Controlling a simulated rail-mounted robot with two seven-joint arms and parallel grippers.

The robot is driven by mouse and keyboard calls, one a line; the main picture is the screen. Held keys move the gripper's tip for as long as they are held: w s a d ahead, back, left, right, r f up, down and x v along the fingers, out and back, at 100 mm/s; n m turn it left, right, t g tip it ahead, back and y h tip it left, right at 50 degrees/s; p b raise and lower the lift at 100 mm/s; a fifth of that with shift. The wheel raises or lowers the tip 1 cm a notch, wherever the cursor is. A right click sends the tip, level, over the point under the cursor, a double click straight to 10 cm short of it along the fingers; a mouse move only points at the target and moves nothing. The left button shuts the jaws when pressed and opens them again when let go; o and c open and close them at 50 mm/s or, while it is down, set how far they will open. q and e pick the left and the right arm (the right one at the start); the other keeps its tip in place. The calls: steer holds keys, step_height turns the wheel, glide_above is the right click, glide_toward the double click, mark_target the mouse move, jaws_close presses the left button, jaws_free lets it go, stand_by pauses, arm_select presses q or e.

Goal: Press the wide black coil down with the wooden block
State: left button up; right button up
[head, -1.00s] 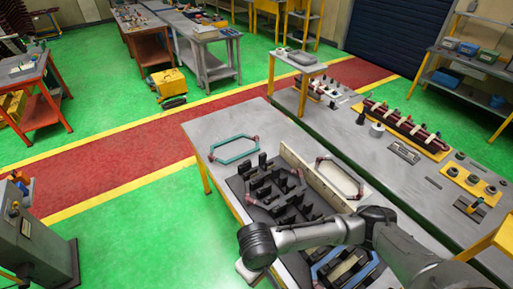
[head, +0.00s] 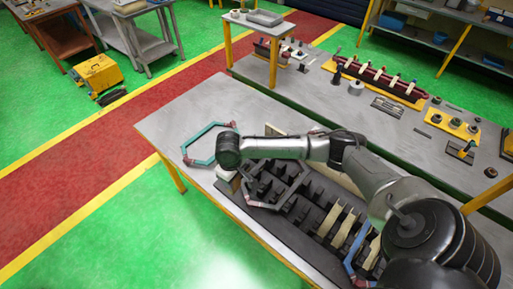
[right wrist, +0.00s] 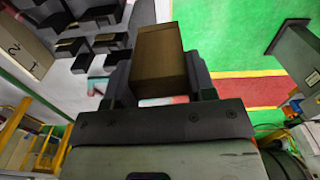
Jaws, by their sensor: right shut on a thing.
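My right gripper (right wrist: 160,72) is shut on a brown wooden block (right wrist: 161,55), which sits between its two dark fingers in the right wrist view. In the head view my right arm reaches over the dark slotted stator (head: 313,214), with its wrist above the stator's left end; the gripper there is mostly hidden under the wrist. A wide dark coil (head: 283,203) with reddish ends lies at the left end of the stator, partly covered by my arm. I cannot tell how deep it sits or whether the block touches it. My left gripper is not in view.
A teal coil (head: 197,161) lies on the grey table (head: 165,125) left of the stator. A blue coil (head: 354,255) and pale strips (head: 343,228) are at the stator's right part. A second bench (head: 300,90) behind holds tools and parts.

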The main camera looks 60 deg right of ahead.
steer(key=w+d+f+m+b, duration=0.1)
steer(key=w+d+f+b, duration=0.15)
steer(key=d, duration=0.85)
steer(key=w+d+f+b, duration=0.1)
steer(key=d+f+b, duration=0.25)
steer(key=d, duration=0.75)
step_height(320, 180, down, 8)
steer(key=b, duration=0.6)
steer(key=shift+s+a+f, duration=0.1)
steer(key=shift+a+f, duration=0.05)
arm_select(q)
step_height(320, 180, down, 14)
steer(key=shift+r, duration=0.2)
arm_select(e)
steer(key=shift+f, duration=0.3)
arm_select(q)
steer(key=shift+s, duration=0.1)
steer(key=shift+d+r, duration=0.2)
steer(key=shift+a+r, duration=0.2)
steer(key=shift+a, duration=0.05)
arm_select(e)
steer(key=shift+f, duration=0.25)
arm_select(q)
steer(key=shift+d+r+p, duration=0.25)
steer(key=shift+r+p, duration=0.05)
steer(key=shift+p, duration=0.25)
arm_select(e)
steer(key=shift+f, duration=0.2)
